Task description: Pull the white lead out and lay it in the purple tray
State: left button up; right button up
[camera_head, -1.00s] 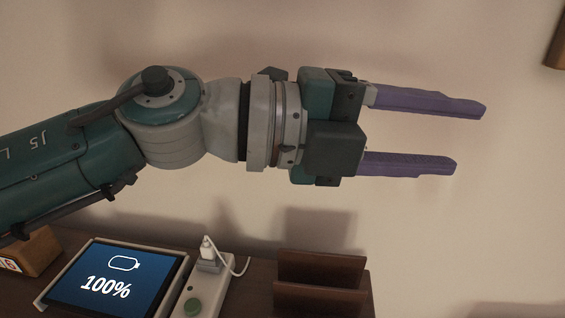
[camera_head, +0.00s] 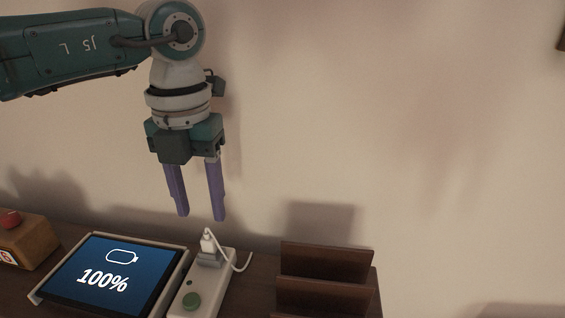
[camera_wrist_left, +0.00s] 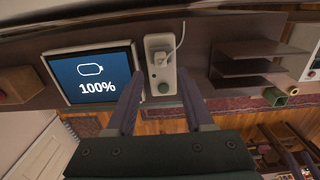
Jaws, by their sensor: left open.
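The white lead (camera_head: 240,266) has its white plug (camera_head: 207,241) upright in a grey socket on the pale power strip (camera_head: 186,303); its cord loops off to the right. The lead also shows in the left wrist view (camera_wrist_left: 181,38), running from the plug toward the top edge. My left gripper (camera_head: 201,217) has purple fingers, points down and is open and empty, just above the plug in the head view. In the left wrist view its fingers (camera_wrist_left: 159,73) lie either side of the strip. I cannot make out a purple tray. My right gripper is not in view.
A tablet (camera_head: 110,277) reading 100% lies left of the strip, with a wooden box with a red button (camera_head: 28,243) beyond it. A brown slotted rack (camera_head: 325,263) stands on the right. The wall is close behind. A green button (camera_head: 192,301) sits on the strip.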

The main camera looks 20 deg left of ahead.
aim_at(206, 232)
pick_arm(q)
notch_tip(206, 232, down, 7)
jog(key=b, duration=0.5)
jog(key=shift+c, duration=0.3)
grip_shut()
